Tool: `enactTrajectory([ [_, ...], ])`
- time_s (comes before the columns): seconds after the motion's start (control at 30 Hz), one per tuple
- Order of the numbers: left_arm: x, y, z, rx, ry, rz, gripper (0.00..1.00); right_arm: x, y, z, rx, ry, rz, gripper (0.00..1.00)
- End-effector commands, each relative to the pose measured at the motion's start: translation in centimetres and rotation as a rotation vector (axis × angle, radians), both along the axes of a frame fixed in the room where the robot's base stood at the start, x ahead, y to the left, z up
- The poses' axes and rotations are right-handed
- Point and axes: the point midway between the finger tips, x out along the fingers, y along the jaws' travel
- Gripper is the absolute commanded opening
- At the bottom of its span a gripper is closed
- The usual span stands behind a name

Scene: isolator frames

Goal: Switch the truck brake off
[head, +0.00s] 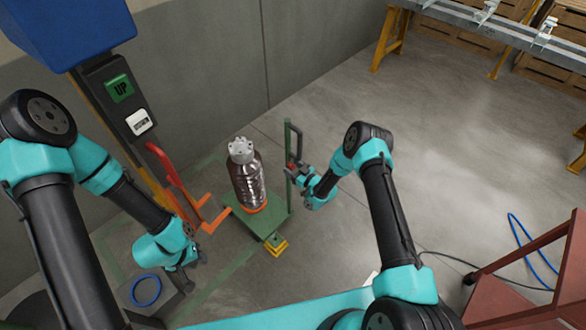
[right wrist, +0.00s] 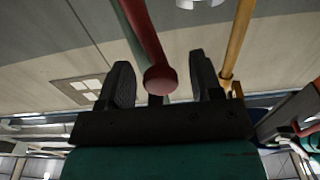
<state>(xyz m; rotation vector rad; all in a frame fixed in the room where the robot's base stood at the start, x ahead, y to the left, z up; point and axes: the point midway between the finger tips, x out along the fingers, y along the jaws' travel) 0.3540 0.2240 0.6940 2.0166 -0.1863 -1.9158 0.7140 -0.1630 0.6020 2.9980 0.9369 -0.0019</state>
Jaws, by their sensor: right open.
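The green truck (head: 271,223) stands on the floor at the centre of the head view, carrying a brown metallic canister (head: 247,180). Its upright green handle (head: 288,140) rises on the right side. A small red part shows by the handle; in the right wrist view a red lever with a round knob (right wrist: 160,80) lies between my fingers. My right gripper (head: 296,172) is beside the handle; its fingers (right wrist: 157,85) are open on either side of the knob, with gaps visible. My left gripper (head: 192,258) hangs low at the left, away from the truck; its jaw is too small to judge.
A lift with orange forks (head: 208,214) and a control box reading UP (head: 119,88) stands left of the truck. A yellow block (head: 276,247) is at the truck's front corner. A blue hose ring (head: 145,290) lies front left. Open floor extends to the right.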

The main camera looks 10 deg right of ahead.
Motion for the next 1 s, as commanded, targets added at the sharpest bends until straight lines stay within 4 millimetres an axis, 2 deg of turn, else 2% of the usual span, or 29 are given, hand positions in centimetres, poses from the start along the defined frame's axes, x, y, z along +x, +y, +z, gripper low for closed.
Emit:
enactTrajectory([
  [0.23,0.0,0.0,0.0,0.0,0.0,0.0,0.32,0.02,0.01,0.01,0.0,0.0,0.0,0.57],
  [0.83,0.0,0.0,0.0,0.0,0.0,0.0,0.32,0.01,0.0,0.03,0.001,-0.001,0.0,0.0],
  [1.0,0.0,0.0,0.0,0.0,0.0,0.0,0.32,0.0,-0.07,0.03,0.001,-0.001,-0.001,0.0],
])
